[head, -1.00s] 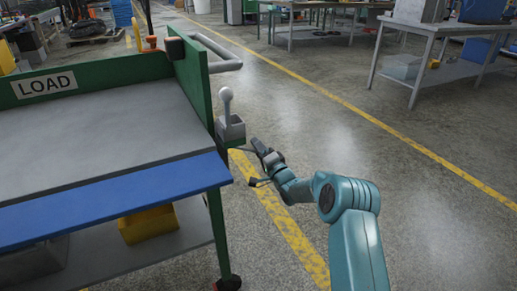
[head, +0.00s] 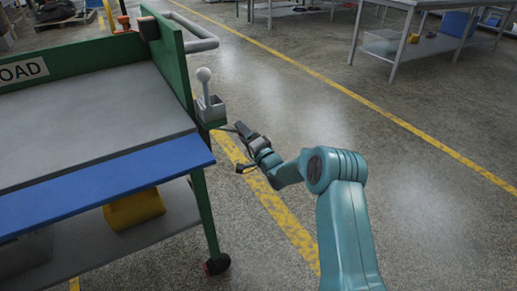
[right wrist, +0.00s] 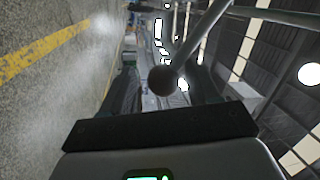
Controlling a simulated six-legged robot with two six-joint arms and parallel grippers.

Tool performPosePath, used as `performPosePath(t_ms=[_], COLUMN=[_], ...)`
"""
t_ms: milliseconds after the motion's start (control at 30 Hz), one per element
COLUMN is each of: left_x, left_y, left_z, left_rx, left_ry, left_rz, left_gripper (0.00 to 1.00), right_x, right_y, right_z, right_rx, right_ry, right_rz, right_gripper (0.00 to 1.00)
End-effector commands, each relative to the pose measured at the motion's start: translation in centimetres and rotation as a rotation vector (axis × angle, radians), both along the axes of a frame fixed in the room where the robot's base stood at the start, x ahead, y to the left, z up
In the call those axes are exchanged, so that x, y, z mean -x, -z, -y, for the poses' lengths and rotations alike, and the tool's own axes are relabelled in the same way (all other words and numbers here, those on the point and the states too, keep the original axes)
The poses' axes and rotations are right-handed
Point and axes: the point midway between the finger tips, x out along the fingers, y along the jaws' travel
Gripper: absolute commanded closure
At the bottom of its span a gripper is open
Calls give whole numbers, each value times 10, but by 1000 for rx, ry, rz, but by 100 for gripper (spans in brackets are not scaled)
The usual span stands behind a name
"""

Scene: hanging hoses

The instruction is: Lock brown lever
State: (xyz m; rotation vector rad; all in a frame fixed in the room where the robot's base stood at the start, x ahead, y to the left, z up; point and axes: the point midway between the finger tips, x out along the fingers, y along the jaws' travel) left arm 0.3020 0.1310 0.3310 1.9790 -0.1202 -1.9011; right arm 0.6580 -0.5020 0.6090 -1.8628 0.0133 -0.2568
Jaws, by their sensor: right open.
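In the right wrist view the knob shows in front of the gripper. My left gripper is not in view.
The green cart (head: 186,75) has a grey top, a blue front edge (head: 110,185), a rail handle (head: 200,40) and a yellow bin (head: 134,208) below. Worktables (head: 400,45) stand at the back right. The floor to the right is clear.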

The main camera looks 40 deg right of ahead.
Motion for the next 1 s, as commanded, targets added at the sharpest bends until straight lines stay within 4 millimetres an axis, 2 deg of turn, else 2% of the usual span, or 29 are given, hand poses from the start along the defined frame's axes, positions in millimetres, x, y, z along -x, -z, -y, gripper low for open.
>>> performPosePath(t_ms=[100,300,500,700,1000], left_x=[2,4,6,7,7], left_y=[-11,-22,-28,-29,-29], left_z=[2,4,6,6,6], left_rx=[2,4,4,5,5], left_ry=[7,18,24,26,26], left_rz=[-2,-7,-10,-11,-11], left_gripper=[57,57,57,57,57], right_x=[30,83,121,136,137], right_y=[1,12,20,24,24], right_z=[-3,-11,-17,-20,-20], right_rx=[-3,-4,-1,0,1], right_ry=[2,3,2,0,0], right_rz=[-5,-7,-6,-4,-3], right_gripper=[40,40,40,40,40])
